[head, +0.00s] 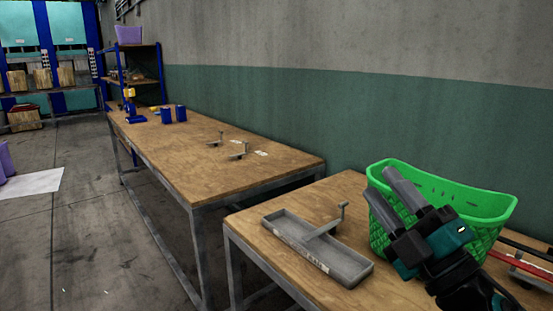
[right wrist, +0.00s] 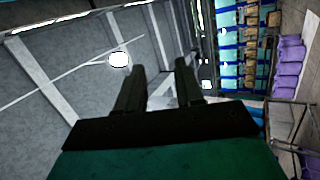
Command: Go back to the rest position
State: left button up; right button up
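My right gripper (head: 384,182) is raised in front of the green basket at the right of the head view. Its two grey fingers stand apart with nothing between them. In the right wrist view the fingers (right wrist: 157,80) show as dark shapes with a gap, pointing toward the ceiling and far wall. My left gripper is not in the head view. The green basket (head: 483,200) stands on the near wooden table (head: 262,230) and is partly hidden behind my right gripper and arm.
A longer wooden table (head: 180,150) carries blue cylinders (head: 181,113) and small metal parts. Open floor (head: 90,230) lies to the left.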

jog(key=s+d+f+m+g+h, duration=0.2)
jog(key=d+f+m+g+h, duration=0.15)
jog(key=f+m+h, duration=0.45)
jog(key=s+d+f+m+g+h, duration=0.15)
jog(key=d+f+m+h, duration=0.3)
jog(key=f+m, duration=0.5)
jog(key=s+a+f+m+g+y, duration=0.1)
jog(key=s+a+f+m+g, duration=0.15)
jog(key=s+f+g, duration=1.25)
jog(key=w+a+f+n+t+y, duration=0.1)
jog(key=w+a+f+t+y, duration=0.1)
jog(key=f+t, duration=0.8)
jog(key=shift+w+a+f, duration=0.25)
jog(key=shift+w+a, duration=0.4)
jog(key=shift+a, duration=0.15)
